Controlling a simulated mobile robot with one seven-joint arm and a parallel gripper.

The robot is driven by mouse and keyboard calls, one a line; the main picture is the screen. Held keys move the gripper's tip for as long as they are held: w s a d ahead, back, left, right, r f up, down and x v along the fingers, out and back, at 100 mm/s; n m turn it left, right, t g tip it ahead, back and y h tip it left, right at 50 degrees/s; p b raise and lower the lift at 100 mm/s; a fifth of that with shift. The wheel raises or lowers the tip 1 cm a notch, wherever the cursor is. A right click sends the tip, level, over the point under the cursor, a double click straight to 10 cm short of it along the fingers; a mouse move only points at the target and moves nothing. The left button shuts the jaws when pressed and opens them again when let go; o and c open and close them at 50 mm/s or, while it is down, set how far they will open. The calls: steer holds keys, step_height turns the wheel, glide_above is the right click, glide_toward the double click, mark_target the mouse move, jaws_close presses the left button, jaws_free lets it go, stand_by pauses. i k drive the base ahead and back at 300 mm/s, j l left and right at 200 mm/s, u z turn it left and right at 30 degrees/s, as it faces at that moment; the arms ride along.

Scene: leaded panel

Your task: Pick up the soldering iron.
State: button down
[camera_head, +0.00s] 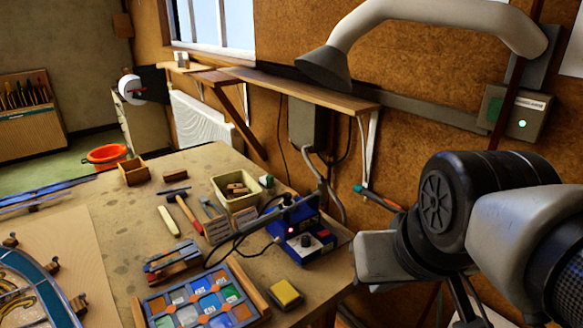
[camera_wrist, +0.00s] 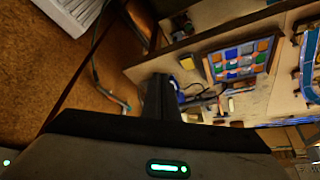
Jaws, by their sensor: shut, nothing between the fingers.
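The blue soldering station (camera_head: 303,240) stands near the bench's right edge, with a small red light and a dark knob. A dark rod-like handle (camera_head: 288,204), which looks like the soldering iron, lies across its upper part. A black cable loops to its left. In the wrist view the station (camera_wrist: 183,95) is partly hidden behind my gripper (camera_wrist: 158,82). My gripper's dark fingers are together, with nothing visible in them. It is apart from the iron; in the head view my arm is to the right of the bench and the fingertips cannot be made out.
The wooden bench (camera_head: 120,205) holds a glass-sample tray (camera_head: 200,300), a yellow sponge (camera_head: 286,294), a cream box (camera_head: 238,203) and hand tools. A grey extractor hose (camera_head: 440,20) and a shelf (camera_head: 300,90) are on the wall. A red-and-teal tool (camera_head: 380,198) hangs by the wall.

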mark_target(322, 191)
steer(key=k+j+z, duration=0.15)
steer(key=j+z, duration=0.15)
steer(key=j, duration=0.15)
steer(key=k+j+z, duration=0.3)
steer(key=j, duration=0.15)
steer(key=k+j+z, duration=0.15)
steer(key=j+z, duration=0.15)
steer(key=j, duration=0.15)
